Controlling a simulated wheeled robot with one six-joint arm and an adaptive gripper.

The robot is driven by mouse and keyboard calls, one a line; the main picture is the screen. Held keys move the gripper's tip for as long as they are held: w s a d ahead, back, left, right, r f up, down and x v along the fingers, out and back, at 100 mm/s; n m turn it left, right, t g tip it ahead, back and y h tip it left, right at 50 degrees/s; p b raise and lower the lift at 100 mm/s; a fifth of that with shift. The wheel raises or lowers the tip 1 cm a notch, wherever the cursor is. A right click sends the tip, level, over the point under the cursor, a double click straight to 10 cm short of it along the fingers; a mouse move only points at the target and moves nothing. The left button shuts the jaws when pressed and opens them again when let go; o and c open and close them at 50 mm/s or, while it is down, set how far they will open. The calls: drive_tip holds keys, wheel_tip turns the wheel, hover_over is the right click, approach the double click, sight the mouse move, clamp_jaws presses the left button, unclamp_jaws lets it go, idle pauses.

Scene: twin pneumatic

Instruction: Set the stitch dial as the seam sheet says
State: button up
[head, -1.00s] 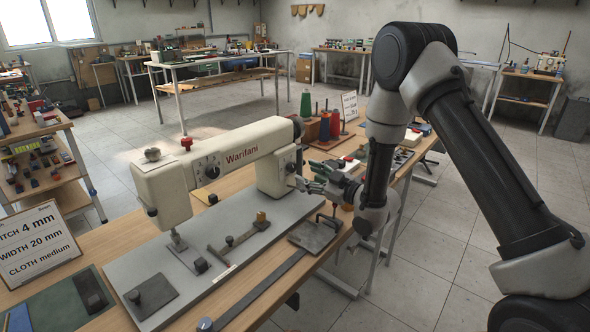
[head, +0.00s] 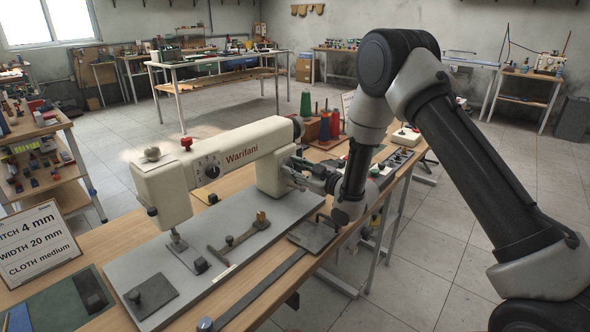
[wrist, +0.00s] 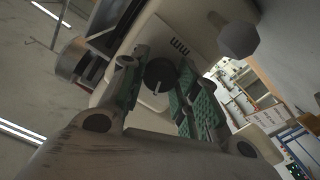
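The cream Warifani sewing machine (head: 160,193) stands on a grey plate. My gripper (head: 289,173) is at the machine's right-hand pillar and hides the dial there. In the wrist view a dark round dial (wrist: 160,72) with a pale pointer line sits between the green-padded fingers of my gripper (wrist: 163,90). The fingers are apart, with gaps visible beside the dial. The dial's scale is not readable.
Another black dial (head: 212,171) with numbers is on the machine's head. A red knob (head: 186,143) is on top. Thread spools (head: 325,125) stand behind my gripper. A dark flat pad (head: 313,236) and a long strip (head: 262,290) lie along the bench's front.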

drive_tip(key=shift+m, duration=0.3)
drive_tip(key=m, duration=0.9)
drive_tip(key=shift+w+d, duration=0.1)
drive_tip(key=shift+m, duration=0.4)
idle(0.4)
drive_tip(key=o, duration=1)
drive_tip(key=shift+r, duration=0.1)
wheel_tip(320, 180, up, 10)
drive_tip(key=shift+f, duration=0.15)
